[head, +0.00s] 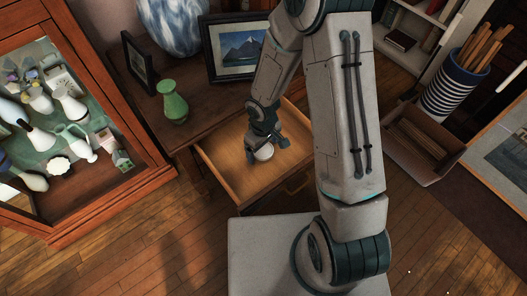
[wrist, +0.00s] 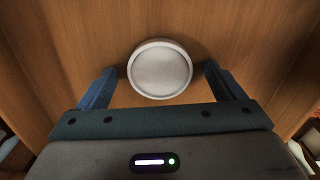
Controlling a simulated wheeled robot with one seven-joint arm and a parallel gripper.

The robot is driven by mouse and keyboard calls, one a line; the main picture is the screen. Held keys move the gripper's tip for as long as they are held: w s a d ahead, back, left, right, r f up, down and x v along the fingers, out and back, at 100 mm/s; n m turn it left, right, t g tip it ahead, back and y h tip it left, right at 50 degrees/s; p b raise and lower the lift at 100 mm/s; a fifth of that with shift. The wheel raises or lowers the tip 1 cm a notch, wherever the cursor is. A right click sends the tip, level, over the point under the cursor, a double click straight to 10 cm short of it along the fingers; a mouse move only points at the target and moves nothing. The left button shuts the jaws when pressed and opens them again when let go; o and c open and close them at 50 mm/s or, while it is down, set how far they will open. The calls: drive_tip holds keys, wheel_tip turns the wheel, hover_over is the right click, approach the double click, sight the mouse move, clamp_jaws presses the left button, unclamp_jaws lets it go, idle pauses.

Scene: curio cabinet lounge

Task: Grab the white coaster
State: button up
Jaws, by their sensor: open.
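The white coaster (wrist: 160,69) is a round, flat disc with a raised rim. It lies on the wooden bottom of an open drawer (head: 215,167). In the head view the coaster (head: 264,153) shows beside my gripper, partly hidden by it. My gripper (wrist: 160,82) is open in the wrist view, with one blue finger to the left of the coaster and one to the right. Gaps show between the coaster and both fingers. My gripper also shows in the head view (head: 267,146), reaching down into the drawer.
A green vase (head: 172,103), a framed mountain picture (head: 238,50) and a blue-and-white vase (head: 172,22) stand on the cabinet top behind the drawer. A glass display case (head: 100,98) stands at left. A box (head: 421,147) and a striped holder (head: 452,84) are at right.

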drive_tip(key=shift+c, duration=0.3)
drive_tip(key=shift+r, duration=0.1)
drive_tip(key=c, duration=1)
drive_tip(key=shift+c, duration=0.2)
drive_tip(key=shift+r, duration=0.1)
